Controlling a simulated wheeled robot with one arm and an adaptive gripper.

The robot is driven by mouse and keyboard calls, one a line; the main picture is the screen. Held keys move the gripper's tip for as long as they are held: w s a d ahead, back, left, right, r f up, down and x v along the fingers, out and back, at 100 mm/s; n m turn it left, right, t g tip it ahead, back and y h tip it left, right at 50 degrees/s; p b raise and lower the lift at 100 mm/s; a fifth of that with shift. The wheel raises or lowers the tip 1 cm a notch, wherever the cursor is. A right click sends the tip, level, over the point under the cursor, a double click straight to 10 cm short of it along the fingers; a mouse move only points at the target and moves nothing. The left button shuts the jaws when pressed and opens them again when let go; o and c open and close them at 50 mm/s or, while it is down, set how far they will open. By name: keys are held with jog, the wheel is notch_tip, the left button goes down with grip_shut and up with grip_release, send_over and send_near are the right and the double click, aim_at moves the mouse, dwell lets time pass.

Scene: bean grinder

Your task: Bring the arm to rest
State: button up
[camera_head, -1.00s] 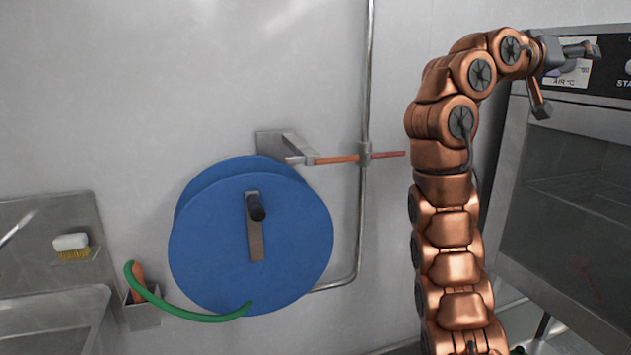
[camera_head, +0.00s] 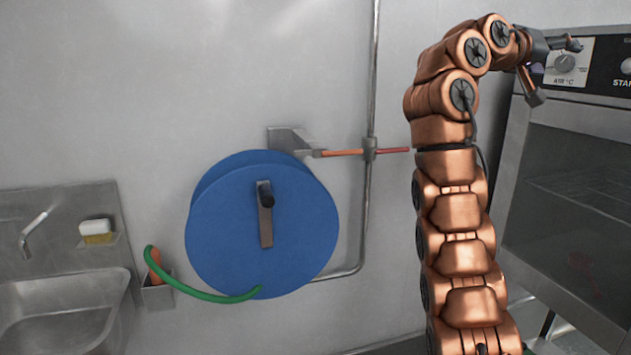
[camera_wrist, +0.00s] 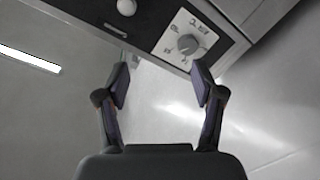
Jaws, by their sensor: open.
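My gripper (camera_head: 556,70) is at the upper right in the head view, at the end of my raised copper-coloured arm. Its two fingers are spread apart and hold nothing. In the wrist view, my gripper (camera_wrist: 161,83) shows both fingers open, with bare wall or floor surface between them. It appears in front of the oven's control panel (camera_head: 608,65), near a temperature knob (camera_wrist: 187,44). I cannot tell the exact gap between the fingers and the panel.
An oven (camera_head: 575,200) with a glass door stands at the right, close to my arm. A blue hose reel (camera_head: 225,235) with a green hose (camera_head: 195,293) hangs on the wall. A sink (camera_head: 65,310) is at the left. A pipe (camera_head: 372,90) runs up the wall.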

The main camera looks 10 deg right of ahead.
jog(key=w+a+f+n+t+y, duration=0.2)
jog(key=w+a+f+n+y, duration=0.35)
jog(key=w+a+f, duration=0.3)
jog(key=s+a+f+n+g+y, duration=0.1)
jog(key=s+a+f+y, duration=0.1)
jog(key=s+a+f, duration=0.45)
jog(key=s+a+f+n+y, duration=0.1)
jog(key=a+f+y, duration=0.15)
jog(key=f, duration=0.65)
jog(key=s+a+f+n+g+y, duration=0.1)
jog(key=s+a+f, duration=0.2)
jog(key=a+f, duration=0.3)
jog(key=s+a+f+g+y, duration=0.2)
jog(key=s+a+f, duration=0.4)
jog(key=s+f, duration=0.3)
jog(key=s+a+f+g+y, duration=0.1)
jog(key=s+a+f+y, duration=0.1)
jog(key=s+a+f, duration=0.65)
jog(key=s+a+f+g+y, duration=0.2)
jog(key=s+a+f, duration=0.3)
jog(key=s, duration=0.7)
jog(key=s+p+v, duration=0.2)
jog(key=p+v, duration=0.9)
jog(key=p, duration=0.1)
jog(key=shift+s+d+r+n+t, duration=0.3)
jog(key=shift+d+r+n+t, duration=0.15)
jog(key=shift+r, duration=0.2)
jog(key=shift+c, duration=0.2)
